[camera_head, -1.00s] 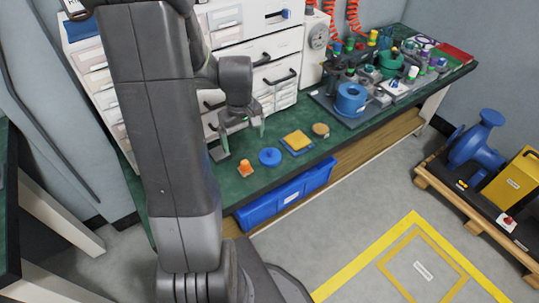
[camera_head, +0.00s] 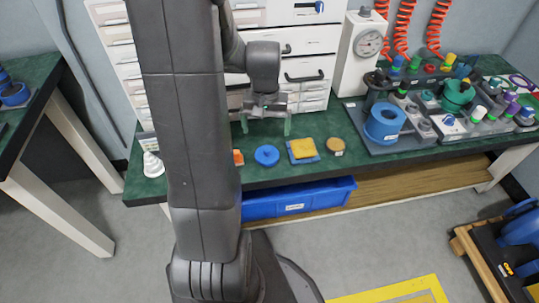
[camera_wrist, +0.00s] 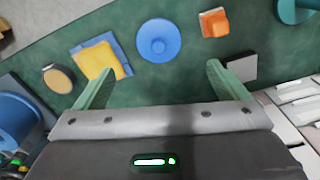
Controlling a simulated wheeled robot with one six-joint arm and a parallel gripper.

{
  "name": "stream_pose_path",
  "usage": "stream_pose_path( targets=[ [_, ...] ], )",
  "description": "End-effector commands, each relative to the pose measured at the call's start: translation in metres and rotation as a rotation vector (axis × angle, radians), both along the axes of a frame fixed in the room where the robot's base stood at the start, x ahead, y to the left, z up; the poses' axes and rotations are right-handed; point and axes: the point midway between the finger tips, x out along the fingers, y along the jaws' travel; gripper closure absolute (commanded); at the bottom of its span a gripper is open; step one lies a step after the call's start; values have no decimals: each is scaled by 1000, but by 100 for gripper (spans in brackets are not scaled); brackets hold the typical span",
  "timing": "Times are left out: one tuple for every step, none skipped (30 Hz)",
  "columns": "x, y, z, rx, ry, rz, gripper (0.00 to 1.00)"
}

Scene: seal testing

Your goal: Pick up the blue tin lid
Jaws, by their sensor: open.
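The blue tin lid (camera_head: 266,155) is a round blue disc with a small raised centre, lying flat on the green bench top near its front edge. In the wrist view the lid (camera_wrist: 158,38) is at the top middle, beyond the fingertips and roughly centred between them. My gripper (camera_head: 266,124) is open and empty, with its two pale green fingers spread apart behind the lid in the head view. The fingers also frame bare green surface in the wrist view (camera_wrist: 160,77). They do not touch the lid.
A yellow square on a blue one (camera_head: 303,150) and a tan disc (camera_head: 335,144) lie right of the lid. An orange block (camera_head: 238,157) is just left, partly hidden by my arm. A blue ring (camera_head: 384,124) stands farther right. Drawers (camera_head: 305,70) rise behind.

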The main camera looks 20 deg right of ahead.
Motion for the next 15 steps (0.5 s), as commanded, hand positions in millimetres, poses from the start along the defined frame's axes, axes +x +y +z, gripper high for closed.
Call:
stream_pose_path(
  targets=[
    [-1, 0, -15, 2, 4, 0, 7],
    [-1, 0, -21, 3, 5, 0, 7],
    [-1, 0, -29, 2, 4, 1, 7],
    [-1, 0, -34, 2, 4, 1, 7],
    [-1, 0, -39, 2, 4, 1, 7],
    [0, 0, -45, 2, 4, 1, 7],
    [-1, 0, -48, 1, 3, 1, 7],
    [0, 0, -51, 1, 3, 1, 7],
    [0, 0, -54, 1, 2, 1, 7],
    [0, 0, -56, 1, 2, 1, 7],
    [0, 0, -57, 1, 2, 1, 7],
    [0, 0, -58, 1, 2, 2, 7],
    [0, 0, -59, 1, 2, 2, 7],
    [0, 0, -61, 1, 2, 2, 7],
    [0, -1, -64, 1, 2, 2, 7]
  ],
)
